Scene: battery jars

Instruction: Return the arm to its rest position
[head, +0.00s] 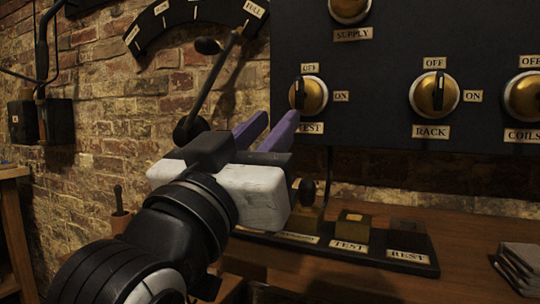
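My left gripper (278,120) reaches up from the lower left in the head view. Its two purple fingers are apart, with nothing seen between them. The fingertips show just below and left of the brass TEST knob (316,97) on the dark panel (390,60); I cannot tell the gap in depth. The TEST knob's black handle stands upright, under its OFF label. A dark strip (385,262) on the wooden bench carries blocks and labels reading TEST and REST; my gripper hides its left part. My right gripper is not in view.
The RACK knob (436,94) and COILS knob (525,97) sit farther right, the SUPPLY knob (349,8) above. A dark lever (213,82) and an arc scale (181,16) are on the brick wall. A grey stack (522,266) lies at the bench's right.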

